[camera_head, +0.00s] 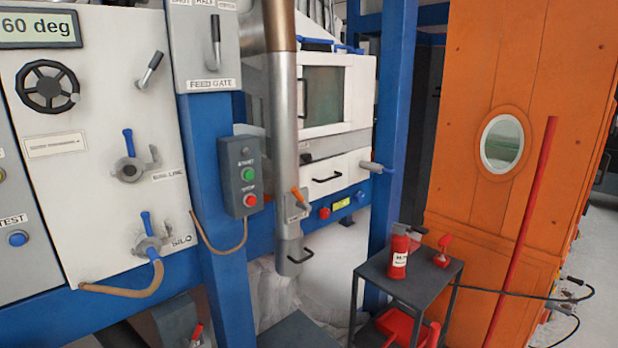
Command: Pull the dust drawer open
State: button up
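A white drawer front (347,164) with a black bar handle (327,178) sits below the windowed white cabinet (350,88). No label shows on it, so I cannot tell for sure that it is the dust drawer. It looks about flush with the cabinet, as far as this angle shows. A second dark handle (299,255) is at the bottom end of the grey vertical pipe (284,120), left of the drawer. My gripper is not in view, and nothing touches the drawer handle.
A blue post (397,120) with a grey cylindrical fitting (374,167) stands right of the drawer. A dark cart (440,276) carries a red extinguisher (397,262) in front. An orange panel (470,130) and red pole (530,200) stand right. A button box (240,178) hangs left.

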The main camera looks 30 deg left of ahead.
aim_at(328, 176)
jog(key=u, duration=0.65)
jog(key=i, duration=0.95)
jog(key=u, duration=0.7)
